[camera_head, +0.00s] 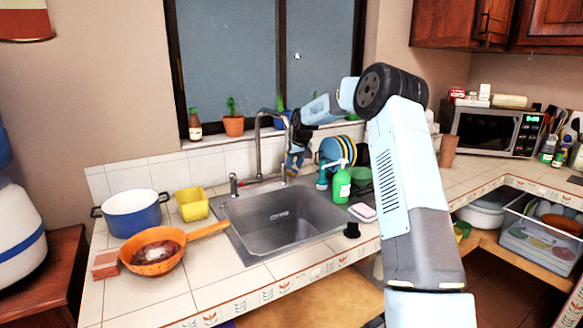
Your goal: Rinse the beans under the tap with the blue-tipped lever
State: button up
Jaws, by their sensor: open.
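The metal tap (258,140) rises behind the sink (280,217). A small lever (233,187) stands left of the tap. My gripper (293,168) is just right of the tap, pointing down behind the sink, open. The blue-tipped lever cannot be told apart from my gripper there. Whether they touch is unclear. The sink looks empty, and no running water shows.
A blue pot (133,216) and a yellow container (192,205) stand behind the strainer. A green soap bottle (341,187), a sponge on a dish (362,211) and racked plates (332,150) crowd the sink's right side. Potted plants line the sill.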

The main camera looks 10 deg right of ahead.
jog(key=shift+x, duration=0.75)
grip_shut()
